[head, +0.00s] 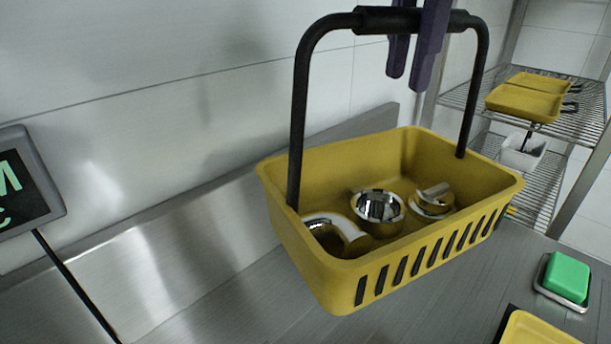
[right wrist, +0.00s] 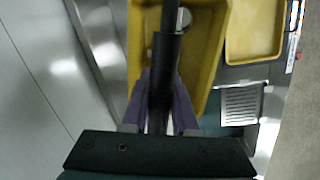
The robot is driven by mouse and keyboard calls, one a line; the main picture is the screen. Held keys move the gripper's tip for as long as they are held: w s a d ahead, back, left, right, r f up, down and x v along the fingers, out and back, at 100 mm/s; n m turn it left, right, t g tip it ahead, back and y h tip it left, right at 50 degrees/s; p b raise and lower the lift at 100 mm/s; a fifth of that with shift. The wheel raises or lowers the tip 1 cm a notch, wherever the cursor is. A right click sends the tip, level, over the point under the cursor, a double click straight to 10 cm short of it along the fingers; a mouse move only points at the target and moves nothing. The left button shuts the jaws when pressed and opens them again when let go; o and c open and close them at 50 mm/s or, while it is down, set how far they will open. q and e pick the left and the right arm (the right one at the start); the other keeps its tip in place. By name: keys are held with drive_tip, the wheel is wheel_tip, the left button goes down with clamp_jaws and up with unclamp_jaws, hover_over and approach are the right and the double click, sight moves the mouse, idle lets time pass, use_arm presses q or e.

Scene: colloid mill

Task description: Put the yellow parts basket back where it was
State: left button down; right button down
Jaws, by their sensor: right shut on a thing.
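The yellow parts basket (head: 440,255) hangs in the middle right of the head view, over the steel counter. It holds several shiny metal parts (head: 378,207), among them a curved pipe piece (head: 335,230). Its black arched handle (head: 300,110) stands up. My right gripper (head: 408,75) is shut on the grip at the top of the handle. In the right wrist view my right gripper (right wrist: 160,105) has its purple fingers on both sides of the dark grip, with part of the yellow basket (right wrist: 208,50) beyond. My left gripper is not in view.
A green block (head: 567,276) sits in a small dish at the right, near a yellow tray (head: 540,330) at the bottom edge. A wire rack (head: 580,125) with yellow trays (head: 525,103) stands at the back right. A display (head: 25,185) is at the left. The counter (head: 215,305) left of the basket is clear.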

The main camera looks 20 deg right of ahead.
drive_tip(key=d+n, duration=0.2)
drive_tip(key=n, duration=0.1)
approach(394, 200)
drive_tip(key=shift+n+y, duration=0.3)
drive_tip(key=f, duration=0.4)
drive_tip(key=w+f, duration=0.1)
drive_tip(key=f, duration=0.2)
drive_tip(key=w+d+f+p, duration=0.1)
drive_tip(key=f, duration=0.3)
drive_tip(key=shift+f, duration=0.3)
drive_tip(key=c, duration=0.7)
unclamp_jaws()
drive_tip(key=shift+s, duration=0.1)
drive_tip(key=r, duration=0.4)
drive_tip(key=s+r, duration=0.1)
drive_tip(key=r, duration=0.2)
drive_tip(key=s+r, duration=0.1)
drive_tip(key=r, duration=0.3)
drive_tip(key=shift+a+r, duration=0.2)
drive_tip(key=shift+r, duration=0.2)
